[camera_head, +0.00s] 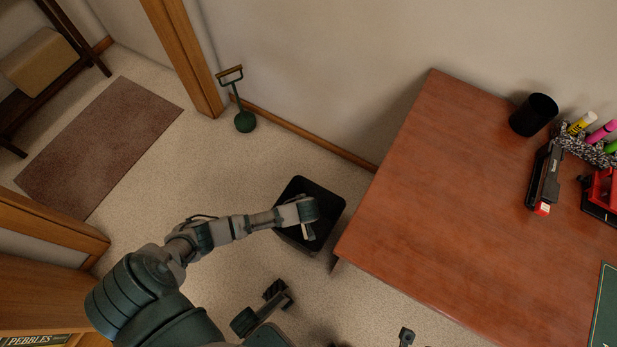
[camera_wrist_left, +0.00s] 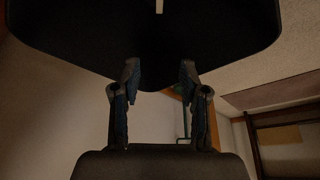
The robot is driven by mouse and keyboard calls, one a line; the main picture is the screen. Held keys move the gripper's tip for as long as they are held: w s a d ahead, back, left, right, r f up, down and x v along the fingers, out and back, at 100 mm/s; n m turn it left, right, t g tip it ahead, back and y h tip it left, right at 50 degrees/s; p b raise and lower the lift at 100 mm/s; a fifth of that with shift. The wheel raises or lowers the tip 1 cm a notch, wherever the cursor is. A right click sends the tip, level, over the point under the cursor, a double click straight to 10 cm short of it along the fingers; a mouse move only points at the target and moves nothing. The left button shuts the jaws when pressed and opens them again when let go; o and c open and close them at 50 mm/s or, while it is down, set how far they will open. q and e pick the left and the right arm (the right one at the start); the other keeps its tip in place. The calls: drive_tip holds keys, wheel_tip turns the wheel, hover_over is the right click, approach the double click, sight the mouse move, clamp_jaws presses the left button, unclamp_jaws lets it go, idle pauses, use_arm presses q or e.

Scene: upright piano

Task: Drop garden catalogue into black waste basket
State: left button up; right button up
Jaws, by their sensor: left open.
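The black waste basket (camera_head: 331,207) stands on the floor beside the desk, its opening facing up. My left gripper (camera_head: 308,230) is over the basket, its fingers pointing into or just above the opening. In the left wrist view the fingers (camera_wrist_left: 159,75) are apart with nothing between them, and the dark basket (camera_wrist_left: 225,35) fills the top. A small pale strip shows against the basket's dark part; I cannot tell what it is. I cannot make out the garden catalogue for certain. My right gripper is not seen clearly in any view.
The reddish wooden desk (camera_head: 440,200) fills the right, with a black cup (camera_head: 533,115), a stapler (camera_head: 544,178) and a pen holder (camera_head: 588,147). A printed item marked PEBBLES (camera_head: 35,341) lies bottom left. A green doorstop (camera_head: 244,121) stands by the door frame.

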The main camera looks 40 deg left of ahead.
use_arm(q)
drive_tip(key=v, duration=1)
drive_tip(key=shift+r, duration=0.1)
